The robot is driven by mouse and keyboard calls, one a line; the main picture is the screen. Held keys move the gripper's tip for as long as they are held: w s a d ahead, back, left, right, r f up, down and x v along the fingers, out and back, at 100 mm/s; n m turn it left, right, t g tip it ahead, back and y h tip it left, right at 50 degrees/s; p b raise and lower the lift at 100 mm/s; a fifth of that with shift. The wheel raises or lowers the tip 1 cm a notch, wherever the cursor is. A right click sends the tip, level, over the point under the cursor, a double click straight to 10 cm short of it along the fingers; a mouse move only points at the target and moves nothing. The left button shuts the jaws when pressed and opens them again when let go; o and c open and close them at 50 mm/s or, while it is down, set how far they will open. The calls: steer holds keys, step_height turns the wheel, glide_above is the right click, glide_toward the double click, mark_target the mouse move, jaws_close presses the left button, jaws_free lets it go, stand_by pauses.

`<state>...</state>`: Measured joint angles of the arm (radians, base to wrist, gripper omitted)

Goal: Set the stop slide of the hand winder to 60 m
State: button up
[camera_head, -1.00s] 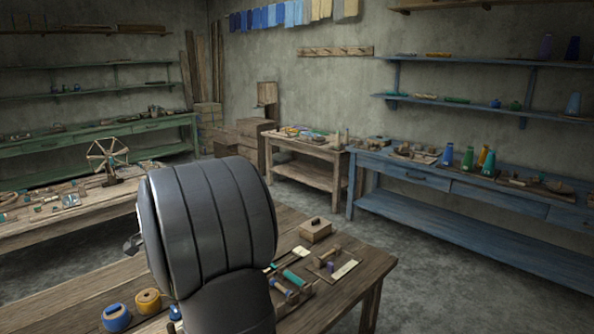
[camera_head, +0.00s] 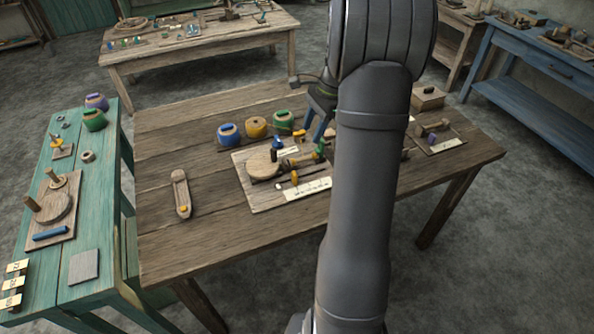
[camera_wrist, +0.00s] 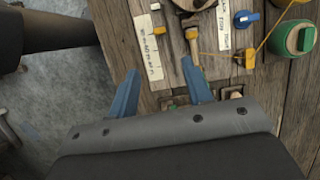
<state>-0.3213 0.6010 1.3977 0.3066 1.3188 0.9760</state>
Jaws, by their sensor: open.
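The hand winder stands on a pale board (camera_head: 252,190) on the wooden table, with a round wooden disc (camera_head: 263,164). A white scale strip (camera_head: 308,189) lies along its front edge; the strip also shows in the wrist view (camera_wrist: 148,52). Small white and yellow pieces (camera_wrist: 158,31) sit beside the strip; one may be the stop slide, but I cannot tell its setting. My gripper (camera_wrist: 160,84) is open and empty, its blue fingers apart near the strip's end. In the head view my gripper (camera_head: 318,106) is partly hidden by my arm.
Blue, yellow and green spools (camera_head: 283,119) stand behind the winder. A yellow cord runs to the green one (camera_wrist: 293,38). A wooden shuttle (camera_head: 181,194) lies at left and another small board (camera_head: 437,140) at right. The table's front left is clear.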

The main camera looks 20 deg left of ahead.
mark_target(294, 176)
steer(key=shift+y, duration=0.3)
steer(key=x, duration=1.2)
steer(key=d+x, duration=0.1)
steer(key=x, duration=0.5)
steer(key=shift+f, duration=0.15)
